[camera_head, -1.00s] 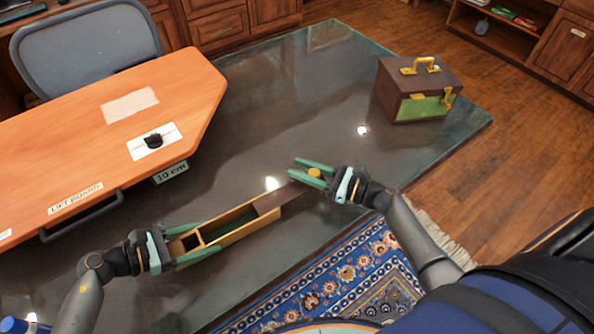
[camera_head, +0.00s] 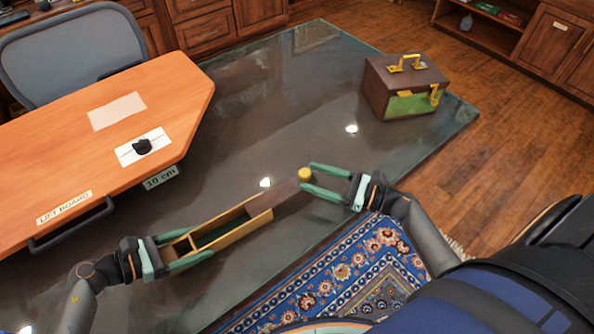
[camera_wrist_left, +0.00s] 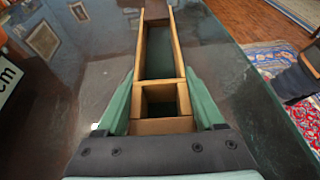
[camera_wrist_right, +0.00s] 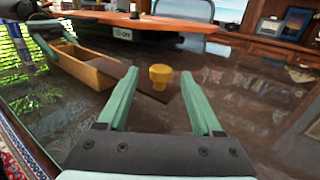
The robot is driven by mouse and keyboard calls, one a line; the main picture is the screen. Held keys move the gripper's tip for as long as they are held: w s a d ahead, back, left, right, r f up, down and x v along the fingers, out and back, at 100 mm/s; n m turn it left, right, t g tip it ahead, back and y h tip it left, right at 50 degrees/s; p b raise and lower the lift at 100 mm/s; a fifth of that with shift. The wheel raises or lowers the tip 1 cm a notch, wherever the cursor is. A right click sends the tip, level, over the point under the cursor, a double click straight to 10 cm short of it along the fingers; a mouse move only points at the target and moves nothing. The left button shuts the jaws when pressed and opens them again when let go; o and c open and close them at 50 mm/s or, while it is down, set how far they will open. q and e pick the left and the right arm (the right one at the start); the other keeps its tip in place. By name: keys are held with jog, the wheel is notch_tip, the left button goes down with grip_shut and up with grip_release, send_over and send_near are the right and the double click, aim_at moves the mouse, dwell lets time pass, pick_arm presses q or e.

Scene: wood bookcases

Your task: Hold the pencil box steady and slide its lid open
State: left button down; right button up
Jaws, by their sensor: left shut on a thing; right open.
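The long wooden pencil box (camera_head: 238,232) lies on the dark glossy tabletop, its green-lined inside and a divider showing. Its dark lid (camera_head: 282,193) is slid far out past the right end, exposing most of the box. A yellow knob (camera_head: 305,174) stands on the lid's outer end. My left gripper (camera_head: 190,248) is shut across the box's left end; the left wrist view shows its fingers on both sides of the small compartment (camera_wrist_left: 161,100). My right gripper (camera_head: 309,177) is open, its fingertips around or just short of the knob, which appears between them in the right wrist view (camera_wrist_right: 160,75).
An orange lift board (camera_head: 70,170) with a black handle occupies the left of the table. A brown and green case (camera_head: 405,90) with yellow fittings stands at the far right corner. The middle of the table is clear. A patterned rug (camera_head: 345,275) lies below the near edge.

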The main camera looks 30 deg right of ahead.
jog(key=v, duration=0.5)
jog(key=shift+s+d, duration=0.25)
jog(key=shift+s, duration=0.1)
pick_arm(q)
grip_release()
jog(key=shift+a, duration=0.1)
